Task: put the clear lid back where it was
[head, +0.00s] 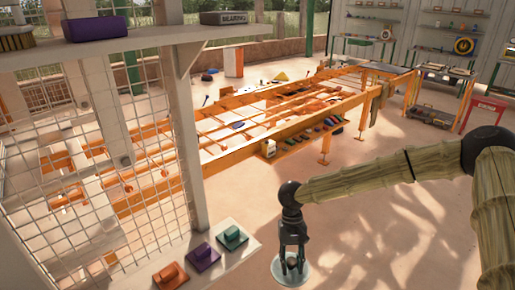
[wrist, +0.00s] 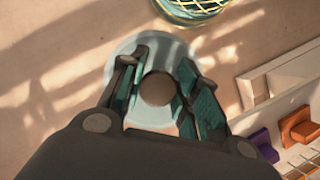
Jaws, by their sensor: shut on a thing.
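The clear lid (head: 290,272) is a pale, see-through disc with a dark round knob. My gripper (head: 291,256) points down at it and is shut on the knob. In the wrist view, the lid (wrist: 122,72) spreads out behind the fingers, and its knob sits between the two pads of my gripper (wrist: 157,84). The lid looks level and seems to be held above the floor; the exact height is hard to tell. Part of its disc is hidden by the fingers.
A round teal glass-like thing with gold lines (wrist: 192,8) is cut off at the wrist view's top edge. A ledge at lower left holds orange (head: 170,277), purple (head: 203,256) and teal (head: 232,237) blocks beside a wire grid (head: 90,150). A long orange frame (head: 250,137) stands behind.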

